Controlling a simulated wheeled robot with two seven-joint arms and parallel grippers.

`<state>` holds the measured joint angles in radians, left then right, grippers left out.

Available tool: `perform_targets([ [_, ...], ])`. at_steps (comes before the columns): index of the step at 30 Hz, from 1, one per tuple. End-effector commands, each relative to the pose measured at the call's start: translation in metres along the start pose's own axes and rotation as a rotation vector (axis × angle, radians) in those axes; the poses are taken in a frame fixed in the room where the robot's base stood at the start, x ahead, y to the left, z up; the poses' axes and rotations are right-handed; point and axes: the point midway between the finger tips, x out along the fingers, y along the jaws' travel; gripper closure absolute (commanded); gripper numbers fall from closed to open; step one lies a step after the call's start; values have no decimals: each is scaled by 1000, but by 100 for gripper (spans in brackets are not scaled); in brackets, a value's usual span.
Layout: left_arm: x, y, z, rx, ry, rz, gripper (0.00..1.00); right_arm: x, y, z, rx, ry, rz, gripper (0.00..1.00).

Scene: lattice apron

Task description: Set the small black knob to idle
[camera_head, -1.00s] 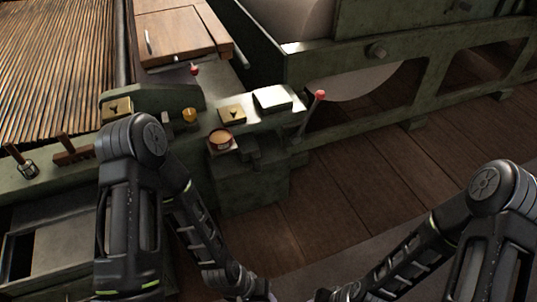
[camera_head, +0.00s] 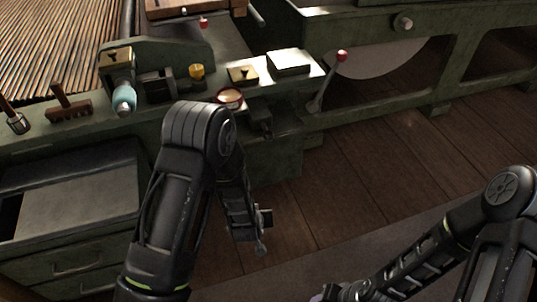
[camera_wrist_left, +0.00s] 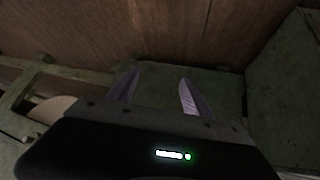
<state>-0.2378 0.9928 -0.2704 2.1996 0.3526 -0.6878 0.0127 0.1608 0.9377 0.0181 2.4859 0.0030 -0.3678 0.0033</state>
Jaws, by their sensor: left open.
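Two brass plates each carry a small dark knob: one (camera_head: 117,57) on the left of the green machine's ledge, one (camera_head: 243,74) nearer its middle. I cannot tell which is the task's knob, nor read any setting marks. My left gripper (camera_head: 263,230) is low in front of the ledge, over the floor, well apart from both plates. In the left wrist view my left gripper's fingers (camera_wrist_left: 156,88) are spread with nothing between them. My right arm's far end is at the bottom edge of the head view; its fingers cannot be made out.
A yellow knob (camera_head: 197,72), a white-topped block (camera_head: 289,62), a round shallow dish (camera_head: 230,97) and a red-tipped lever (camera_head: 341,57) share the ledge. A pale blue bulb-like thing (camera_head: 124,98) and a wooden brush (camera_head: 69,106) are at left. A drawer cabinet (camera_head: 75,205) stands below; floor is open at right.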

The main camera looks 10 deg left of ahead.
Motion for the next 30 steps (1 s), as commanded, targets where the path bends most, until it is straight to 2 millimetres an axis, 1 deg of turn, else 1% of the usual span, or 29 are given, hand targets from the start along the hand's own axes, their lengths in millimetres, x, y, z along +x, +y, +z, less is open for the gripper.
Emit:
perform_targets([
  [1, 44, 2, -12, 3, 115, -16, 42, 47, 19, -1, 3, 5, 2, 64],
  [2, 55, 3, -28, -1, 182, -27, 42, 60, 24, -2, 4, 8, 3, 64],
  [3, 67, 6, -50, -7, 274, -40, 42, 77, 32, -3, 6, 12, 4, 64],
  [4, 74, 10, -66, -13, 341, -47, 42, 89, 37, -3, 7, 15, 5, 64],
  [5, 78, 13, -82, -19, 407, -53, 42, 100, 42, -4, 8, 18, 6, 64],
  [6, 82, 19, -103, -28, 493, -58, 42, 114, 48, -5, 10, 21, 8, 64],
  [9, 79, 35, -145, -53, 680, -60, 42, 144, 60, -7, 13, 28, 10, 64],
  [12, 68, 50, -174, -78, 818, -55, 42, 163, 68, -8, 15, 34, 12, 64],
  [15, 56, 59, -193, -96, 904, -50, 42, 173, 72, -10, 16, 37, 13, 64],
  [18, 48, 63, -201, -106, 941, -48, 42, 175, 74, -10, 17, 38, 13, 64],
  [23, 45, 64, -204, -108, 947, -48, 42, 172, 73, -10, 17, 38, 13, 64],
  [30, 47, 63, -205, -108, 945, -48, 42, 174, 73, -10, 16, 38, 13, 64],
])
